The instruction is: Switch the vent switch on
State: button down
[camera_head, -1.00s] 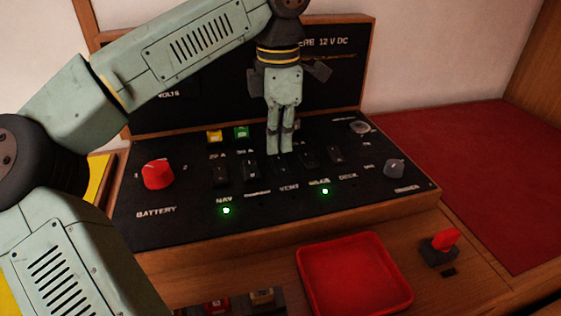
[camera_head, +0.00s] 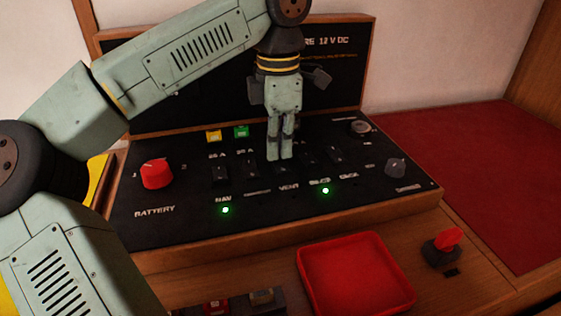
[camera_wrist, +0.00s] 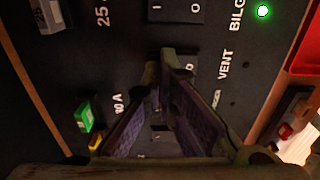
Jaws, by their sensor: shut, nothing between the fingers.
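The vent switch (camera_wrist: 190,64) is a black rocker on the dark panel, beside the "VENT" label in the wrist view. Its "O" end shows; the rest is hidden behind my fingertips. No lit lamp shows by its label. My gripper (camera_head: 280,157) is shut and empty, pointing down at the vent switch and hiding most of it in the head view. In the wrist view the fingertips (camera_wrist: 166,58) are over or against the switch; I cannot tell whether they touch it.
Neighbouring rockers stand close on both sides, including the bilge switch (camera_wrist: 177,10). Green lamps glow at NAV (camera_head: 225,210) and BILGE (camera_head: 326,191). A red battery knob (camera_head: 157,174) is at the left. A red tray (camera_head: 355,312) lies in front of the panel.

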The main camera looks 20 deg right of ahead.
jog(key=shift+f, duration=0.25)
notch_tip(320, 180, up, 7)
jog(key=p, duration=0.6)
jog(key=shift+r, duration=0.1)
dwell(0.6)
